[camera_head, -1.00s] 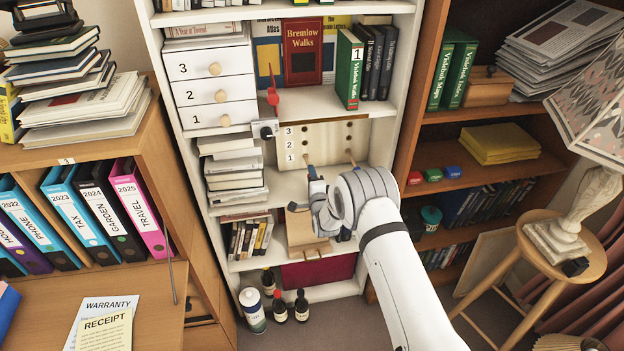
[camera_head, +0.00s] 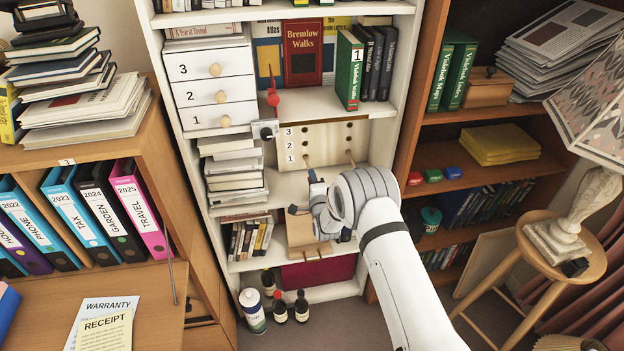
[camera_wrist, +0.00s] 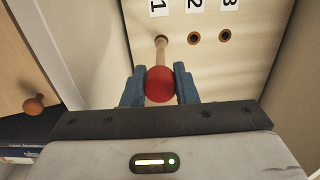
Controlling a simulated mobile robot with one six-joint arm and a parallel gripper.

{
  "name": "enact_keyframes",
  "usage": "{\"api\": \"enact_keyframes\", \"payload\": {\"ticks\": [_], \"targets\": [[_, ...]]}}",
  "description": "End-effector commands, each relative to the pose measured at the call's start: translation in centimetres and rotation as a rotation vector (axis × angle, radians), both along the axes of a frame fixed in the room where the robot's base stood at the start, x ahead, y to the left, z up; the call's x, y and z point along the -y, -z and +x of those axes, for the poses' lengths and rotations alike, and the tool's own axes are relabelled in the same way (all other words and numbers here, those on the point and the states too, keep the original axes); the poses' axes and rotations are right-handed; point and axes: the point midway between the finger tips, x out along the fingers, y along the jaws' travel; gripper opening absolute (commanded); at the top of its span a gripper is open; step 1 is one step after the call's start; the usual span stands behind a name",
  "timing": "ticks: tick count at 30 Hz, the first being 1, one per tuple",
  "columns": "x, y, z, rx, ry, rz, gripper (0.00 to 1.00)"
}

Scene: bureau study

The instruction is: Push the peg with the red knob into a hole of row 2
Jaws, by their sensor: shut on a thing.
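The pegboard (camera_head: 328,136) is a pale panel on a shelf, with rows numbered 1 to 3 from bottom to top and two columns of holes. My gripper (camera_wrist: 160,86) has blue fingers shut on the red knob (camera_wrist: 160,84) of a wooden peg (camera_wrist: 161,50). The peg's far end meets the row 1 hole of the left column; I cannot tell how deep it sits. The row 2 hole (camera_wrist: 194,37) and row 3 hole (camera_wrist: 225,35) beside it look empty. In the head view my gripper (camera_head: 314,176) is before the board's lower left and the knob is not clear.
Another peg (camera_head: 351,160) stands out of row 1 in the right column. Stacked books (camera_head: 234,165) are left of the board. A red lever (camera_head: 272,97) is above left. The cabinet side wall (camera_head: 395,130) bounds the right.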

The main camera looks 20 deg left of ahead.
Motion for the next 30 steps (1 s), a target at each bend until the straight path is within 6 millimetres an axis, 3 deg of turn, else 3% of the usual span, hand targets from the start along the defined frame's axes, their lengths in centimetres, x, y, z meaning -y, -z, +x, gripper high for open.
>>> {"api": "enact_keyframes", "payload": {"ticks": [30], "targets": [[2.2,-0.1,-3.5,-0.002,0.000,-0.001,0.03]]}}
